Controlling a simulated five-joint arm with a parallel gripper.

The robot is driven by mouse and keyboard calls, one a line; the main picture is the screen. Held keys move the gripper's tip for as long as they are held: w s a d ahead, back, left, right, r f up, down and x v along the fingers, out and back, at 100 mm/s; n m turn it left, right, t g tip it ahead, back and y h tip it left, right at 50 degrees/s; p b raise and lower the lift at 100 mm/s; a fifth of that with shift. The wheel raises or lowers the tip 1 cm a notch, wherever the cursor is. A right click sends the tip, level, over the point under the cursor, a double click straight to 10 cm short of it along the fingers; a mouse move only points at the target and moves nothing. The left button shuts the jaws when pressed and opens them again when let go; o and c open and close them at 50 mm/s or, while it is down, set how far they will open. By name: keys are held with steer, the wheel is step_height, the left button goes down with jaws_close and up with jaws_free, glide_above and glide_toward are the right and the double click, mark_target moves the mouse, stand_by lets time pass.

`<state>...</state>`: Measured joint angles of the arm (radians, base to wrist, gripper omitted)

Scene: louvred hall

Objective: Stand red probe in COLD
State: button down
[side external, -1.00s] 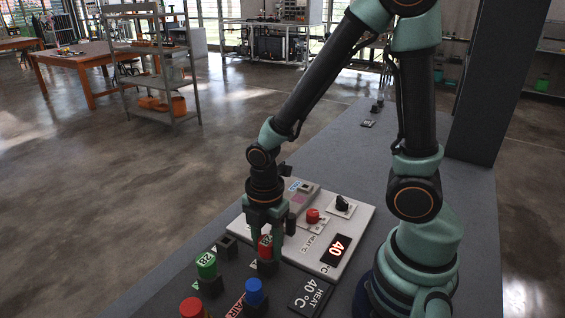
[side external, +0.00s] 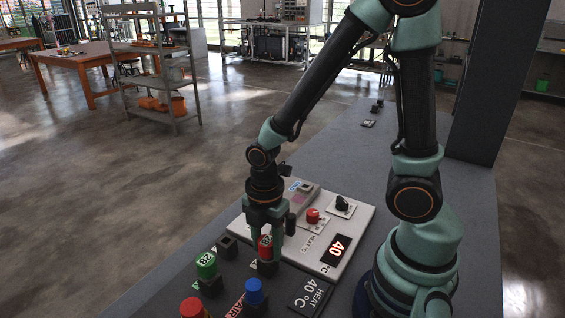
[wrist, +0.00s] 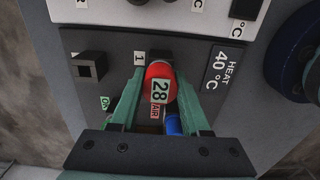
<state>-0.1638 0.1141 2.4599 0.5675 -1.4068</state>
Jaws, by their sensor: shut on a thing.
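A red-capped probe (side external: 265,241) marked 28 stands at a dark square holder (side external: 267,267) on the dark board. My gripper (side external: 265,252) points down with its fingers on both sides of the red cap, shut on it. In the wrist view the red cap (wrist: 158,73) sits between the fingers (wrist: 160,80). The probe's lower part is hidden by the cap and fingers. On the pale panel, a grey block (side external: 305,188) has a small blue label (side external: 293,185) beside it, too small to read surely.
A green-capped probe (side external: 206,264), a blue-capped probe (side external: 255,291) and another red cap (side external: 192,307) stand close by. An empty square holder (side external: 227,246) is at the board's far left.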

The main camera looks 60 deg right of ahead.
steer(key=shift+r, duration=0.1)
steer(key=shift+r, duration=4.7)
steer(key=w+d+r+m, duration=0.1)
steer(key=w+d+m, duration=0.3)
steer(key=d, duration=0.7)
steer(key=m, duration=0.2)
glide_above(305, 193)
steer(key=d, duration=0.2)
step_height(305, 193, down, 6)
steer(key=shift+w+f, duration=0.15)
steer(key=shift+w, duration=0.25)
steer(key=shift+a, duration=0.1)
steer(key=shift+f, duration=1.9)
